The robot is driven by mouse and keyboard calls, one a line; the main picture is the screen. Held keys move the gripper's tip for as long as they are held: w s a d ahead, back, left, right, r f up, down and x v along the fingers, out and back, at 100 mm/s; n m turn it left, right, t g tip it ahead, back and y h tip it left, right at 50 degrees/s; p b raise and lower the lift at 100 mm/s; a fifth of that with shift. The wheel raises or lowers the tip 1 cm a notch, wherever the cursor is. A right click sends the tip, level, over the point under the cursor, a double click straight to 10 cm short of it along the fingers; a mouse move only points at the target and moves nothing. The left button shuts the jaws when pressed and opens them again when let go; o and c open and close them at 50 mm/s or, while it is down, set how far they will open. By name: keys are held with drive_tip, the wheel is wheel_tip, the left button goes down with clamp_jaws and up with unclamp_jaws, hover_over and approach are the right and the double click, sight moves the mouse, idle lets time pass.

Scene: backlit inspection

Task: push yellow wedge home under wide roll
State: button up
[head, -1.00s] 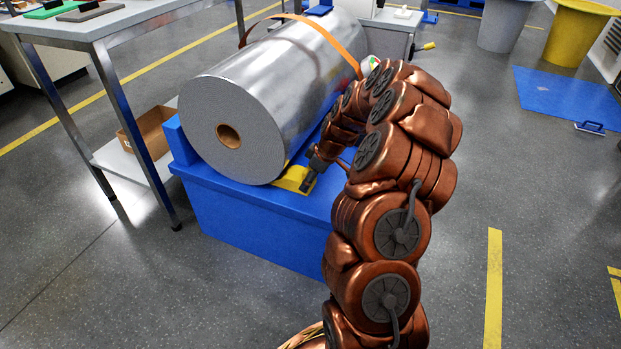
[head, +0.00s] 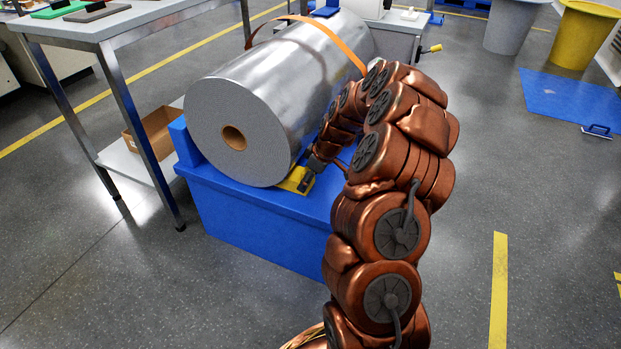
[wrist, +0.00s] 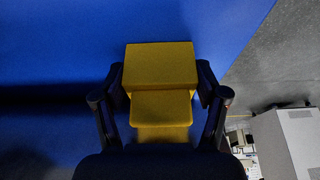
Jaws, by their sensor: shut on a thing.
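The wide silver roll (head: 275,90) lies on its side on a blue stand (head: 250,215), its round end with a brown core facing me. The yellow wedge (head: 291,180) sits on the stand's top at the roll's lower right edge. My gripper (head: 307,182) is shut on the wedge from the right. In the wrist view the yellow wedge (wrist: 160,66) shows as a stepped block between my gripper's two dark fingers (wrist: 161,84). The wedge's far end is hidden by the roll in the head view, so I cannot tell how deep it sits.
An orange strap (head: 325,38) runs over the roll's far part. A grey table (head: 120,22) with a cardboard box (head: 155,130) on its lower shelf stands at left. A blue floor plate (head: 570,98), a grey bin (head: 513,25) and a yellow bin (head: 582,35) are at right. Floor at right front is clear.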

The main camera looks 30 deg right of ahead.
drive_tip(key=o, duration=1.5)
drive_tip(key=shift+w, duration=0.1)
drive_tip(key=shift+c, duration=0.2)
drive_tip(key=shift+r, duration=0.1)
drive_tip(key=v, duration=1.1)
drive_tip(key=shift+s+r, duration=0.2)
drive_tip(key=shift+r, duration=0.15)
drive_tip(key=shift+d, duration=0.1)
